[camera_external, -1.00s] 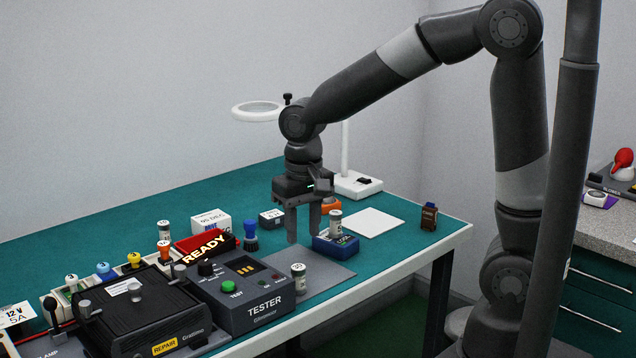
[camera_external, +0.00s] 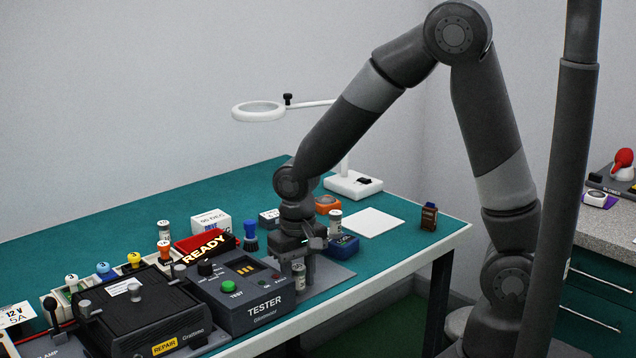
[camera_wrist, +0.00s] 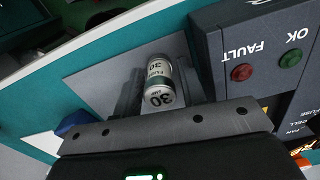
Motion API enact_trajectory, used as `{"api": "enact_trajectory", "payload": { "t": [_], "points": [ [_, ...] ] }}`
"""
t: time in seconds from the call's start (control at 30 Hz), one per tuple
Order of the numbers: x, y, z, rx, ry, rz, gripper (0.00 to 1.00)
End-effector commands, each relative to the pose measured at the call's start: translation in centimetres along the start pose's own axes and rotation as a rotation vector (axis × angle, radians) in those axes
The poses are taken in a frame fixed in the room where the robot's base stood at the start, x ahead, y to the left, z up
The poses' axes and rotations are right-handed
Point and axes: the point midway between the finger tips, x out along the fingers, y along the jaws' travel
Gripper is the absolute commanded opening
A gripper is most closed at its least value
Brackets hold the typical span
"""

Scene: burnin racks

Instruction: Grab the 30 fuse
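The 30 fuse (camera_external: 299,273) is a small pale cylinder with grey ends, standing upright on the grey mat beside the tester (camera_external: 262,305). In the wrist view the fuse (camera_wrist: 160,84) shows a readable "30" on its label. My gripper (camera_external: 298,277) is down over it, pointing downward. In the wrist view my gripper (camera_wrist: 162,90) has one finger on each side of the fuse, with narrow gaps, so it looks open around it. Contact at the far fingertips is not clear.
The tester stands close beside the fuse, with its FAULT button (camera_wrist: 242,72) near my fingers. Another fuse (camera_external: 335,222) stands in a blue holder (camera_external: 345,245) behind my gripper. A black repair unit (camera_external: 140,310) is at left. The table's front edge is close.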

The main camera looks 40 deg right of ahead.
Motion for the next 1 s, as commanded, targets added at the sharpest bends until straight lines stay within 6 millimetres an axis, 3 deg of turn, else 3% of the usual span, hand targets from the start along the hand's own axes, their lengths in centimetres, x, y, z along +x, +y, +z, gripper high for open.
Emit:
{"api": "enact_trajectory", "payload": {
  "t": [0.27, 0.67, 1.0],
  "points": [
    [0.28, 0.00, 0.00, 0.000, 0.001, -0.001, 0.37],
    [0.26, 0.00, 0.00, 0.000, 0.001, 0.000, 0.04],
    [-0.12, -0.01, -0.03, 0.000, 0.001, -0.001, 0.03]
  ]
}}
